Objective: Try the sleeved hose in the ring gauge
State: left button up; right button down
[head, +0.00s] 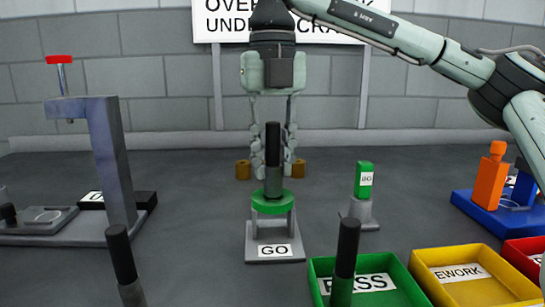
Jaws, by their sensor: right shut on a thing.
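The sleeved hose (272,145) stands upright at the centre of the head view, black on top with a dark grey lower part. Its lower end meets the green ring of the ring gauge (272,204), on a grey stand labelled GO. I cannot tell how deep it sits in the ring. My right gripper (272,165) points straight down from above, fingers on either side of the hose and shut on it. My left gripper is not in view.
Two more black-topped hoses (121,255) (347,248) stand in front. Green PASS (318,268), yellow (425,275) and red (520,250) trays are at front right. A grey press frame (110,160) stands left. A green block (364,178) and an orange device (490,183) stand right.

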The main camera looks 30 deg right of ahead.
aim_at(273, 125)
jog(key=shift+f+b, duration=0.3)
jog(key=shift+f, duration=0.05)
dwell(0.3)
jog(key=shift+r, duration=0.1)
dwell(0.8)
jog(key=shift+r+p, duration=2.05)
jog(key=shift+r, duration=0.55)
jog(key=shift+r, duration=0.15)
